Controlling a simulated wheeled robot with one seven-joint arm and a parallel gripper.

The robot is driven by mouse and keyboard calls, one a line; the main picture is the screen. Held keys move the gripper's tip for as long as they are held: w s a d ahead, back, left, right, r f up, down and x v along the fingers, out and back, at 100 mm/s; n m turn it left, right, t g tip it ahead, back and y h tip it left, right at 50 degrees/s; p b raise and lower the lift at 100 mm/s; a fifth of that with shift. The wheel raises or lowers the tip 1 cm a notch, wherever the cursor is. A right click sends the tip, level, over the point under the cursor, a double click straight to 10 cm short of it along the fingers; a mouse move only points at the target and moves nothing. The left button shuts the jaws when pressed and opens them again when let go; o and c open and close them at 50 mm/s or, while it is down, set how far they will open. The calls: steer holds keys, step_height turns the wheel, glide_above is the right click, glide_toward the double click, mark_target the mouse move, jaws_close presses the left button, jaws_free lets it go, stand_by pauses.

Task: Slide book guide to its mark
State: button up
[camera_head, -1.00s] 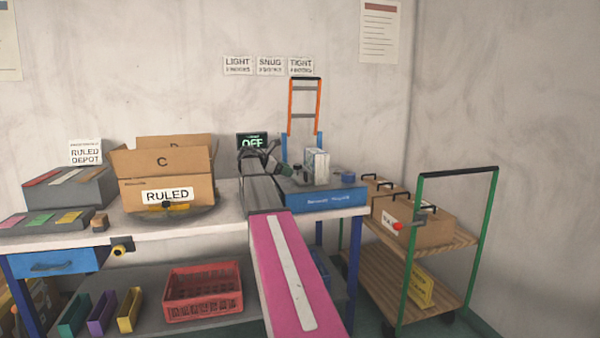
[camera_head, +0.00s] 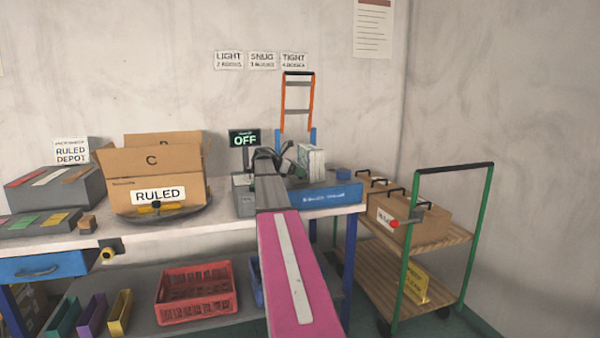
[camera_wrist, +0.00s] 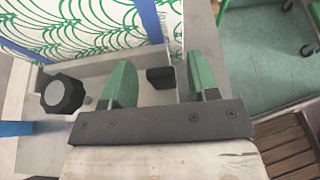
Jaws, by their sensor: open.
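My gripper (camera_wrist: 160,76) is open in the wrist view, its two green fingers apart. A small black block (camera_wrist: 160,78) shows in the gap between them, nearer the right finger; I cannot tell whether it is the book guide's grip. A black knob (camera_wrist: 62,93) sits to the left on a grey metal part. A white book with green scallops (camera_wrist: 75,35) and a blue stripe stands just beyond the fingers. In the head view my gripper (camera_head: 268,158) is over the blue machine base (camera_head: 325,197), left of the white book block (camera_head: 311,160). The guide's mark is not discernible.
The display (camera_head: 245,140) reads OFF. A RULED carton (camera_head: 158,180) stands on the bench to the left. A red crate (camera_head: 196,293) is on the lower shelf. A green-framed trolley (camera_head: 440,235) with cartons stands to the right.

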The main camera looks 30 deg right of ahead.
steer(key=shift+s+d+f, duration=0.1)
steer(key=shift+d+f, duration=0.05)
steer(key=shift+d, duration=0.25)
steer(key=shift+c, duration=0.3)
jaws_close()
steer(key=shift+w+a, duration=0.2)
steer(key=shift+a, duration=0.65)
steer(key=shift+w+a, duration=0.2)
steer(key=shift+a, duration=0.65)
steer(key=shift+w+a, duration=0.2)
steer(key=shift+a, duration=0.65)
steer(key=shift+o, duration=0.3)
jaws_free()
steer(key=v, duration=1)
steer(key=shift+a, duration=0.4)
